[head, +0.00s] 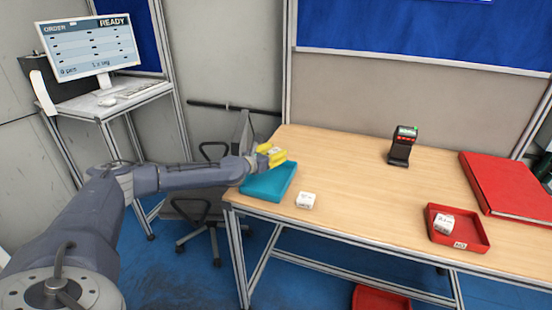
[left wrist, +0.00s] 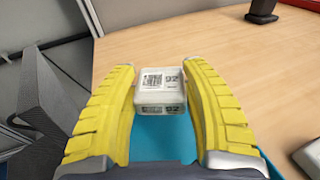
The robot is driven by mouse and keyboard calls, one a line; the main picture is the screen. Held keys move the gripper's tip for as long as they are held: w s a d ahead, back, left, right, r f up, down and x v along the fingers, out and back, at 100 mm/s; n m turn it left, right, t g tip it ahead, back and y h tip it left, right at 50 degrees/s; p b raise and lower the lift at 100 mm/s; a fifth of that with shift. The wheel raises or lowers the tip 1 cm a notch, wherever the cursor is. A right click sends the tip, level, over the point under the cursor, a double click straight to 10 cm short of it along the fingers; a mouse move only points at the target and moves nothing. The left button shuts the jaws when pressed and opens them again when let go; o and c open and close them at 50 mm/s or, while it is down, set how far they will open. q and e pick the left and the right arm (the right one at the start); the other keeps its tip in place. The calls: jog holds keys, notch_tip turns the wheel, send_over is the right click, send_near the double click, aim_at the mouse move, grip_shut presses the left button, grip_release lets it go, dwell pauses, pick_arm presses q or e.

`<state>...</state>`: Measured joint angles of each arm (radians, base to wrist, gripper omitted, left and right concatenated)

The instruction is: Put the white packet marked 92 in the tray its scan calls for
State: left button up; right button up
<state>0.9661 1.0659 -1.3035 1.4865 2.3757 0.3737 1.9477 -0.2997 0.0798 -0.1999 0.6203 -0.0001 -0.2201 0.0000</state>
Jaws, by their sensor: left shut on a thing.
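My left gripper (head: 269,155) is shut on the white packet marked 92 (left wrist: 160,91), which sits between the yellow fingers in the left wrist view. A printed code and "92" show on its upper and near faces. The gripper holds it over the teal item (head: 267,186) at the table's left end; I cannot tell how high above it. A red tray (head: 476,243) on the right of the table has a label on its front and holds another white packet (head: 443,222). A dark scanner (head: 400,147) stands at the back. My right gripper is not in view.
Another white packet (head: 306,201) lies near the front edge, right of the teal item. A large flat red item (head: 510,184) lies at the back right. The middle of the table (head: 352,185) is clear. A screen (head: 88,46) at the left reads "ORDER READY".

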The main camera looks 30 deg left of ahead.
pick_arm(q)
jog(key=shift+f, duration=1.15)
jog(key=shift+f, duration=0.15)
jog(key=o, duration=1.3)
jog(key=shift+r, duration=0.2)
jog(key=v, duration=1.2)
jog(key=shift+f, duration=0.2)
